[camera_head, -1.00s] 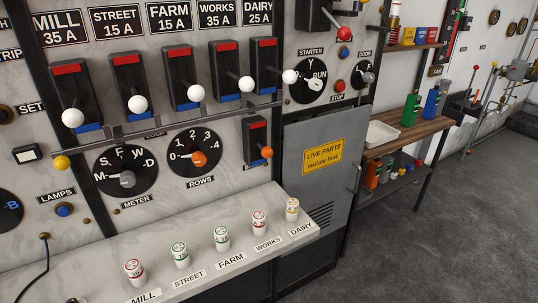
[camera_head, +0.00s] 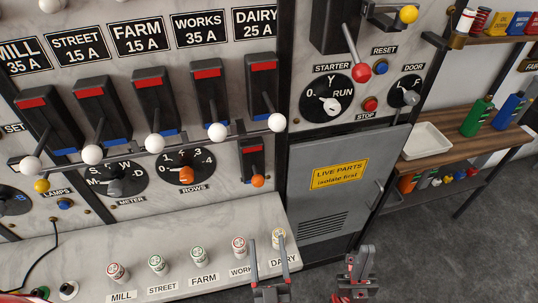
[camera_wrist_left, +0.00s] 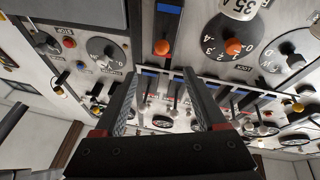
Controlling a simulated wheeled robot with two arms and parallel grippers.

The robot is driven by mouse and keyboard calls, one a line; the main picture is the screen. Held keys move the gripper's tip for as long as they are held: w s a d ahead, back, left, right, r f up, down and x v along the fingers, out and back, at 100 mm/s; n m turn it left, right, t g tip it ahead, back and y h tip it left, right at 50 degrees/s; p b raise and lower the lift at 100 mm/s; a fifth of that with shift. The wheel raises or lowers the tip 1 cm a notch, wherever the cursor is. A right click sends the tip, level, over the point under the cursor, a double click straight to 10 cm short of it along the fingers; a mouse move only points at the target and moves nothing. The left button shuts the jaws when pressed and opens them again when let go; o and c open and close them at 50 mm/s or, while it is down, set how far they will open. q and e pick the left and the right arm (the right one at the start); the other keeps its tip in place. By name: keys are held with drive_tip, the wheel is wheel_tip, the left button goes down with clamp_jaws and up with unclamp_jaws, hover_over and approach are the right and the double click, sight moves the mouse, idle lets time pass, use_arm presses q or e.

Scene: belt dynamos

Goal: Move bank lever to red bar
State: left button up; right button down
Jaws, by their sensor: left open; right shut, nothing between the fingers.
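A small lever on a black block ends in an orange knob (camera_head: 257,181). The block has a red bar (camera_head: 251,148) at its top, and the knob hangs at its low end. I cannot read its label here. My left gripper (camera_head: 267,240) is open and empty, below the lever and in front of the marble ledge. In the left wrist view the orange knob (camera_wrist_left: 162,47) shows beyond the open fingers, with no contact visible. My right gripper (camera_head: 360,251) is shut and empty in front of the grey cabinet door.
Several larger levers with white knobs (camera_head: 217,131) stand left of the small one. A rail with a yellow knob (camera_head: 41,185) runs below them. Dials, including one with an orange pointer (camera_head: 186,174), sit beside it. Labelled fuses (camera_head: 157,264) stand on the ledge (camera_head: 60,258).

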sight(258, 181)
use_arm(q)
drive_tip(key=b+x, duration=0.2)
drive_tip(key=x, duration=0.6)
drive_tip(key=b+x, duration=0.2)
drive_tip(key=x, duration=0.7)
drive_tip(key=shift+w+a+b, duration=0.1)
drive_tip(key=shift+a+b, duration=0.15)
drive_tip(key=shift+b, duration=0.05)
clamp_jaws()
idle(0.6)
